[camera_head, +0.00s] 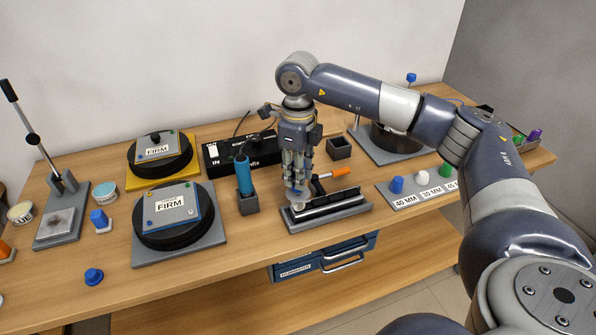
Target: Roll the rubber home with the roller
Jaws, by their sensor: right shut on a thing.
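My right gripper (297,187) points down over the left part of a grey fixture (352,210) near the table's front edge. The fixture carries long black bars. The gripper is shut on a tool with an orange handle (338,172), seemingly the roller, which sticks out to the right of the fingers. A pale part shows under the fingertips; whether it touches the fixture I cannot tell. The rubber cannot be told apart from the fixture's dark bars. My left gripper is not in view.
A blue-handled tool (244,176) stands in a grey holder just left of the gripper. An empty grey holder (339,149) is behind. Two round black pads labelled FIRM (179,233) (158,171) are at left. Coloured knobs (396,184) stand at right. A blue drawer (300,268) hangs below.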

